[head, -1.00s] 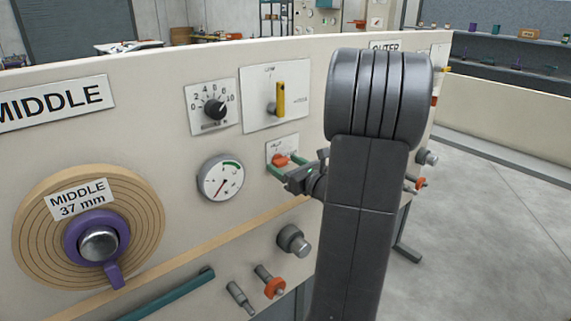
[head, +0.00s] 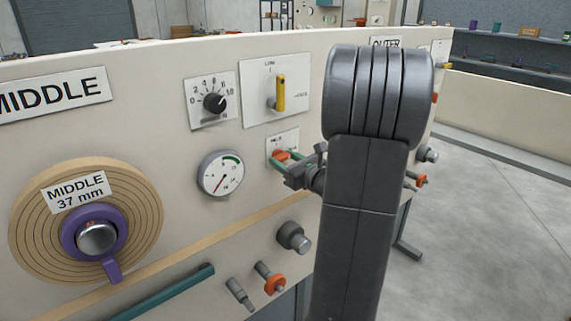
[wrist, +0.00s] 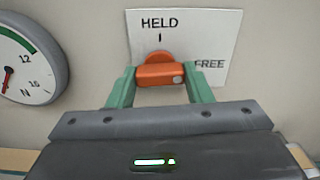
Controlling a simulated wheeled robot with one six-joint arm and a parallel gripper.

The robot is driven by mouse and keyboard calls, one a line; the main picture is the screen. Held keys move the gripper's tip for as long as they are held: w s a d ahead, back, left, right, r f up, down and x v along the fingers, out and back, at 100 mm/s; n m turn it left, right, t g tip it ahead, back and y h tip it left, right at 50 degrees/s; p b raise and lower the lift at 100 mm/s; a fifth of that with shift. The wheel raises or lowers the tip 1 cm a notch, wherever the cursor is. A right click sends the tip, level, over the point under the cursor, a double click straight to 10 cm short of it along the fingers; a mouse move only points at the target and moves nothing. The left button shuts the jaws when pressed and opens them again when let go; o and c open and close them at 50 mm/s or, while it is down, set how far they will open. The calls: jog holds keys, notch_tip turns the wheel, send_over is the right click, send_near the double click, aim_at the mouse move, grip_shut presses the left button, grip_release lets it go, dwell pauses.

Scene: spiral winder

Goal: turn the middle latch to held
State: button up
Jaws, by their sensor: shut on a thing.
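The middle latch is an orange handle (wrist: 157,76) on a round orange hub, in front of a white plate (wrist: 203,30). The plate reads HELD at the top, above a short tick, and FREE at the right. My gripper (wrist: 160,82) is shut on the handle, with a green finger on each side. The handle's bar lies crosswise in the wrist view, with a pale dot at its right end, toward FREE. In the head view the orange latch (head: 281,155) shows between my gripper's green fingers (head: 286,159). My arm hides what lies to the right.
A pressure gauge (head: 221,173) sits left of the latch plate. Above are a black dial (head: 214,103) and a yellow lever (head: 280,92). A wooden disc marked MIDDLE 37 mm (head: 140,190) is at left. A grey knob (head: 293,237) sits below the gripper.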

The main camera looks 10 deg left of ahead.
jog(key=n+b, duration=1.7)
jog(key=b, duration=0.7)
jog(key=shift+f, duration=0.15)
jog(key=o, duration=1)
jog(key=p+v, duration=0.1)
jog(key=v, duration=1.3)
jog(key=shift+a, duration=0.1)
